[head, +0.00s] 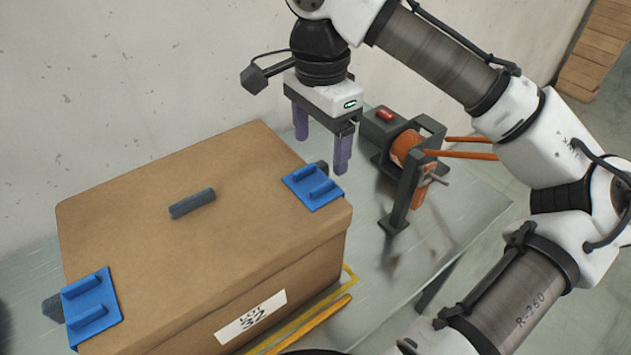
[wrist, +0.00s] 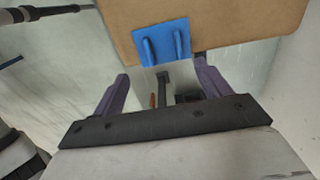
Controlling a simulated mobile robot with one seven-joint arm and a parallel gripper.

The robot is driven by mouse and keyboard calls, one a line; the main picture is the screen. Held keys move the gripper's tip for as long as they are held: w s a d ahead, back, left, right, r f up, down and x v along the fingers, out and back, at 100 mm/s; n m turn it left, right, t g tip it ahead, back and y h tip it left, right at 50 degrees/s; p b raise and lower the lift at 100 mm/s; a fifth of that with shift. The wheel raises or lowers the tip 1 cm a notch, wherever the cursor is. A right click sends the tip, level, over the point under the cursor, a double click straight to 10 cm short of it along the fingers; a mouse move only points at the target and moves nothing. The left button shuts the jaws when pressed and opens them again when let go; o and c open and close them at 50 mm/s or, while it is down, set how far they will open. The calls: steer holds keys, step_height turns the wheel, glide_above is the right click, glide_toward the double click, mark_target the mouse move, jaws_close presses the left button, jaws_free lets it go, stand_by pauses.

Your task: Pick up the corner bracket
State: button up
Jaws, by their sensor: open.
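A blue corner bracket (head: 313,187) with two raised ribs sits on the right end of the cardboard box lid, over its edge; it also shows at the top of the wrist view (wrist: 165,42). A second, similar blue bracket (head: 91,308) sits at the box's left front edge. My gripper (head: 321,150) is open, with its purple fingers pointing down. It hangs above and behind the right bracket, apart from it. In the wrist view, nothing is between the fingers (wrist: 162,82) near their tips, and the bracket lies beyond them.
The large cardboard box (head: 130,215) carries a dark bar (head: 192,203) on its lid and a white label (head: 250,317). A dark device with an orange drum (head: 405,148) stands on the grey table (head: 455,215) right of the box. A wall rises behind. The table's right part is clear.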

mark_target(318, 181)
steer(key=shift+w+a+f+p, duration=0.1)
steer(key=shift+w+f+p, duration=0.1)
steer(key=shift+f, duration=0.8)
steer(key=shift+w+d+f+p, duration=0.1)
steer(key=shift+f+p, duration=0.05)
steer(key=shift+f, duration=0.8)
steer(key=shift+w+a+f+p, duration=0.1)
steer(key=shift+f+p, duration=0.1)
steer(key=shift+f, duration=0.8)
steer(key=c, duration=1.1)
